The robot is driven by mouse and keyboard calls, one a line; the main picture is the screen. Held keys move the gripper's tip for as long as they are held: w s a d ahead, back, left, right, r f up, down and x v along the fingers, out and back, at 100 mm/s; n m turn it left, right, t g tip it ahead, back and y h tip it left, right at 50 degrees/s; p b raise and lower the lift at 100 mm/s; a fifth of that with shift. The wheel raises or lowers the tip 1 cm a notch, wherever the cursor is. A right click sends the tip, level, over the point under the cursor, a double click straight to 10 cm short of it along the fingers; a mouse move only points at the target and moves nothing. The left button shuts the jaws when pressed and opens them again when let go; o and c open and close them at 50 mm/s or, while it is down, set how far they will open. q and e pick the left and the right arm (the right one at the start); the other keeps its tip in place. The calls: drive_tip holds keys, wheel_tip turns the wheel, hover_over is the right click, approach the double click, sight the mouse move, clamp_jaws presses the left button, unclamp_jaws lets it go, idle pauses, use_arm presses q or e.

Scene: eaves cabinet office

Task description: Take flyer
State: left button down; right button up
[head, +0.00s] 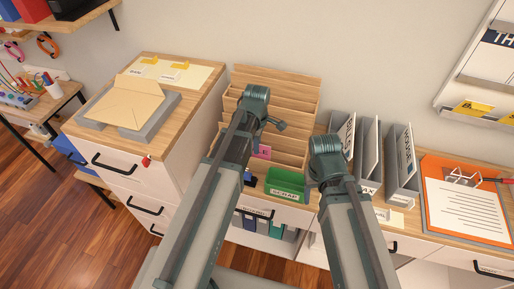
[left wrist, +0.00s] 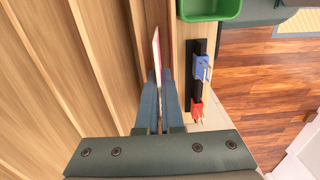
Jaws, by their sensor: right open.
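The flyer shows edge-on in the left wrist view (left wrist: 156,50) as a thin white and pink sheet standing beside the wooden slats. In the head view a small pink patch of it (head: 263,152) shows at the lower part of the stepped wooden rack (head: 285,95). My left gripper (left wrist: 159,85) has its two fingers close together on either side of the flyer and looks shut on its near part. In the head view my left arm hides this gripper. My right arm shows in the head view, but its gripper is hidden.
A green scrap tray (head: 286,184) stands right of the flyer. A black bar with a blue clip (left wrist: 202,67) and a red clip (left wrist: 197,110) lies close to my left fingers.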

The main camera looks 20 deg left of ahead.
use_arm(q)
wheel_tip(320, 180, up, 10)
drive_tip(key=p, duration=0.9)
drive_tip(key=shift+f, duration=0.2)
